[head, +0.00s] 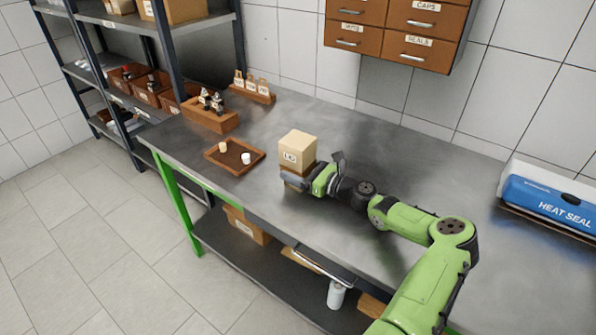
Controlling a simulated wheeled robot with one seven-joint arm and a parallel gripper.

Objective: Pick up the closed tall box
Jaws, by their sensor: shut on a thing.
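The closed tall box (297,146) is a pale cardboard carton with a small white label on its front, near the middle of the metal bench. My gripper (296,179) is shut on its lower part, reaching in from the right. The fingers and the gripper body cover part of the box's base. The box looks upright. I cannot tell whether it touches the bench top or is slightly above it.
A brown tray (219,165) with two small pale pieces lies left of the box. A wooden rack (211,119) of dark-topped bottles and a holder (253,97) with several bottles stand behind. A blue heat sealer (548,204) stands far right. Drawers (395,30) hang on the wall.

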